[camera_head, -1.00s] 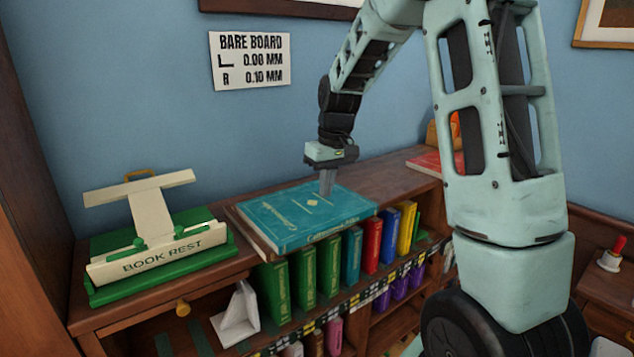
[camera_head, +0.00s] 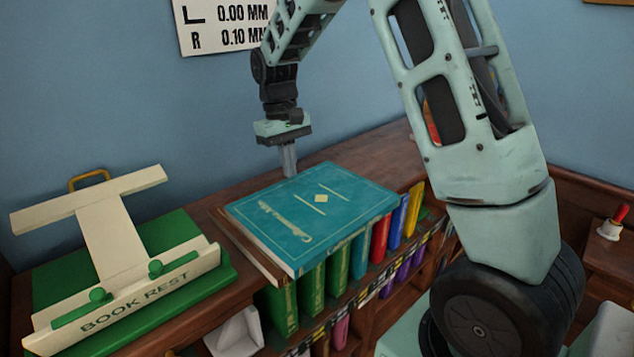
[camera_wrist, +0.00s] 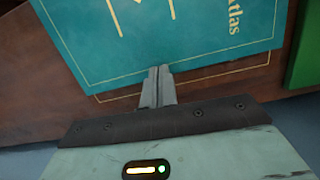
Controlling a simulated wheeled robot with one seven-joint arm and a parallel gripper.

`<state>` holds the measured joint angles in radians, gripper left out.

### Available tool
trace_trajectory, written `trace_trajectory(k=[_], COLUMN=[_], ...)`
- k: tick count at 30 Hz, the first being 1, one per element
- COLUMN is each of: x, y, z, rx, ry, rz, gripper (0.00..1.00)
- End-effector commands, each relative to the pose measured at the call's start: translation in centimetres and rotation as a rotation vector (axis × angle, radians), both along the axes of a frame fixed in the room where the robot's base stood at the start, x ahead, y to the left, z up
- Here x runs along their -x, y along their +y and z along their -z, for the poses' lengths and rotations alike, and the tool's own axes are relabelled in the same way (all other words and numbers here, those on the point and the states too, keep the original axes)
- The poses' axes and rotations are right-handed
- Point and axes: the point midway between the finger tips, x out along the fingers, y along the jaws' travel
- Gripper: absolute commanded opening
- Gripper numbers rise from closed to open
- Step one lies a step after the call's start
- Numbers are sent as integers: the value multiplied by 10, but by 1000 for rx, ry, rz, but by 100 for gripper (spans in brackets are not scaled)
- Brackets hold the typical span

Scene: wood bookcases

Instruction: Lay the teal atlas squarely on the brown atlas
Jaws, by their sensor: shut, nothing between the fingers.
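The teal atlas (camera_head: 312,215) lies flat, cover up, on top of the bookcase. The brown atlas (camera_head: 246,249) lies under it, mostly hidden; a strip of it shows along the left side in the head view. In the wrist view a brown strip with a gold line (camera_wrist: 255,68) shows past the edge of the teal atlas (camera_wrist: 150,35). My gripper (camera_head: 290,172) points down at the wall-side edge of the teal atlas, its fingers shut and empty. In the wrist view the fingertips (camera_wrist: 158,72) meet that edge; I cannot tell whether they touch it.
A green and cream book rest (camera_head: 125,265) stands left of the atlases. Upright books (camera_head: 340,268) fill the shelf below the front edge. A sign (camera_head: 220,25) hangs on the blue wall behind. The wooden top (camera_head: 375,145) right of the atlases is partly clear.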

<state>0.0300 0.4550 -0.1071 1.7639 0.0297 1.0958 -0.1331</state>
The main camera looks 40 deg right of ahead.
Motion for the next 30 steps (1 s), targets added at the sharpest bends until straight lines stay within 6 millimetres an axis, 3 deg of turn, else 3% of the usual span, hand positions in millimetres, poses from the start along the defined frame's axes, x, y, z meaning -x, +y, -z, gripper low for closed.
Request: trace_trajectory(k=[15, 21, 30], x=[99, 96, 97], y=[2, 1, 1], z=[-3, 14, 19], rx=[-1, -1, -1], ry=[1, 1, 4], rz=[0, 0, 0], gripper=[0, 0, 0])
